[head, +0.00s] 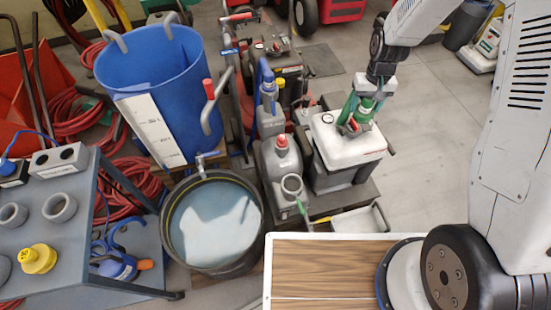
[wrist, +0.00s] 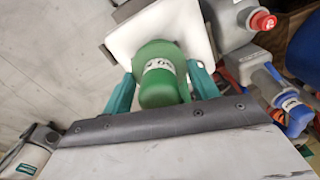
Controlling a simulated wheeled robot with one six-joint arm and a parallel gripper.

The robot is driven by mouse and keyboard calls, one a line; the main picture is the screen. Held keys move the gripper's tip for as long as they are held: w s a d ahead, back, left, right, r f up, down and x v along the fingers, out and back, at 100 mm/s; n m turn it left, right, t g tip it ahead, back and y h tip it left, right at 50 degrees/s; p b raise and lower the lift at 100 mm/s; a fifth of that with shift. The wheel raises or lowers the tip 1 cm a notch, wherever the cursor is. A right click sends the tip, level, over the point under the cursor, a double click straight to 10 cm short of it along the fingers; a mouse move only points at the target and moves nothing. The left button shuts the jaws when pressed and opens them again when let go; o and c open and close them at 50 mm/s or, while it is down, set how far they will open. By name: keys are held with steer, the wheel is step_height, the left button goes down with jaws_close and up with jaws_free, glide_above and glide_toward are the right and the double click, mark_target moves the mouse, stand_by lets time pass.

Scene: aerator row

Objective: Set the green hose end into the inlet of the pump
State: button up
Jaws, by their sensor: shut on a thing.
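My gripper (head: 358,114) has teal fingers and is shut on the green hose end (head: 366,107), over a white-topped unit (head: 340,148) with a dark lower body. In the wrist view, my gripper (wrist: 162,88) has one finger on each side of the green hose end (wrist: 162,72), a rounded green cylinder with a pale label. The white top (wrist: 135,38) shows behind it. I cannot tell whether the hose end touches the unit or is above it. Which unit is the pump is not clear, and its inlet is not plainly visible.
Left of the white-topped unit stand a grey unit with a red cap (head: 282,142) and a blue-topped one (head: 268,84). A round dark tub (head: 174,245), a blue bin (head: 110,75) and a grey cart (head: 90,250) are further left. Open floor (head: 440,110) lies to the right.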

steer(key=s+a+f+n, duration=0.6)
steer(key=a+f+n, duration=0.4)
steer(key=n, duration=0.4)
steer(key=s+a+f+n, duration=0.6)
steer(key=a+f+n, duration=0.5)
steer(key=n, duration=0.2)
steer(key=shift+s+a+n, duration=0.15)
steer(key=shift+s+n, duration=0.25)
steer(key=shift+f, duration=2.3)
steer(key=o, duration=1.2)
steer(key=shift+r, duration=0.1)
step_height(320, 180, up, 8)
